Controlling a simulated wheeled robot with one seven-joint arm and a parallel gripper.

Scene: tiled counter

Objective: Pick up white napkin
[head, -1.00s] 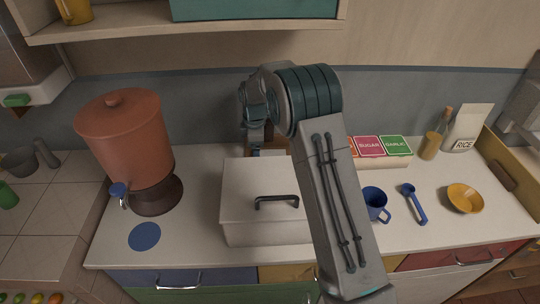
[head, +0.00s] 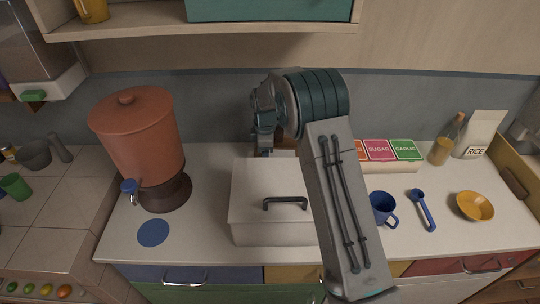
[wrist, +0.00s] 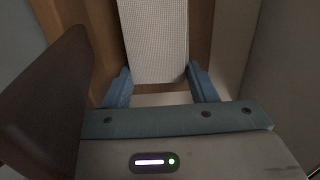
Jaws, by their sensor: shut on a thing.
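The white napkin (wrist: 155,40) is a pale, finely woven strip at the top middle of the wrist view. Its near end lies between the two blue fingers of my gripper (wrist: 160,78), which is shut on it. In the head view my gripper (head: 264,142) points down behind the white lidded box (head: 260,228), near the back wall. The napkin cannot be made out in the head view, where the box and my arm block the sight.
Brown wooden sides flank the napkin in the wrist view. A red-brown dispenser (head: 138,140) stands left of the box. A spice box (head: 385,166), blue mug (head: 381,207), blue spoon (head: 424,212) and yellow bowl (head: 475,206) are to the right. The front left counter is clear around a blue disc (head: 153,233).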

